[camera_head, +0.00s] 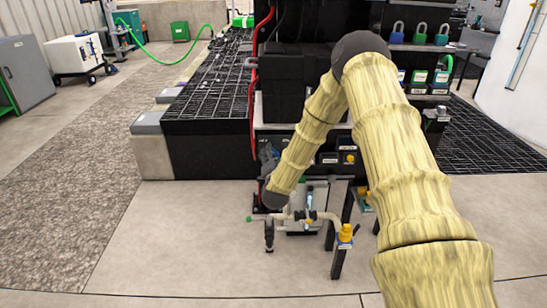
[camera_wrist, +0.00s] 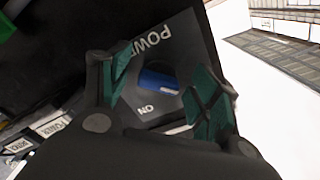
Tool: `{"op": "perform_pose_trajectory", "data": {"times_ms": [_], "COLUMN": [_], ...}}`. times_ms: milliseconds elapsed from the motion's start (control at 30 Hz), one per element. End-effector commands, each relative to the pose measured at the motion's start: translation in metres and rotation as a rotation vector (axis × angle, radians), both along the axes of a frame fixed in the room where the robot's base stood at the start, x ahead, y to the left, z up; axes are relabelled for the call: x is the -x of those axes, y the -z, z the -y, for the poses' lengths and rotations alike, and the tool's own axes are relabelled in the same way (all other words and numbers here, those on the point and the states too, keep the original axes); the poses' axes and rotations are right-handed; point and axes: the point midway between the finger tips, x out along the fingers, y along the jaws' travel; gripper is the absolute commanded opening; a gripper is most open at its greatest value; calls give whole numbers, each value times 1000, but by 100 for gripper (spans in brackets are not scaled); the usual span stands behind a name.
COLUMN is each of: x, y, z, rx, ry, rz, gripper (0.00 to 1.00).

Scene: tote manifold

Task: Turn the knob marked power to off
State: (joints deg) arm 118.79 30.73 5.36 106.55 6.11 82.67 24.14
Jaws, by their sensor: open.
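The knob (camera_wrist: 158,80) is blue and sits on a dark grey plate (camera_wrist: 182,48) with white lettering; "POWER", partly covered, and "ON" can be read in the wrist view. The "ON" label is below the knob in that view. My gripper (camera_wrist: 160,84) is open, with one green-padded finger on each side of the knob. Gaps show between the pads and the knob, so no grip is seen. Any off label is hidden or out of view. In the head view my gripper (camera_head: 267,157) is small and dark beside the black machine, and the knob cannot be made out.
Other white labels (camera_wrist: 50,129) lie at the lower left of the wrist view. In the head view, pipes with a valve (camera_head: 310,217) stand low in front of the machine. A red hose (camera_head: 254,90) hangs close to my gripper. Open floor (camera_head: 170,240) lies to the left.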

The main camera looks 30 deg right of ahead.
Motion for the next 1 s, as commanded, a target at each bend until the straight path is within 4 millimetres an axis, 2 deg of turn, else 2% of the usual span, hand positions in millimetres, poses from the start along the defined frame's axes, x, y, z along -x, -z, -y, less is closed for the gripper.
{"op": "perform_pose_trajectory", "data": {"times_ms": [167,600,800,1000], "x": [15,80,97,101], "y": [0,1,1,1], "z": [-9,-49,-59,-62], "rx": [-1,-2,-1,0], "ry": [-1,-2,-1,-1], "rz": [-2,-3,-2,-1], "gripper": [62,62,62,62]}}
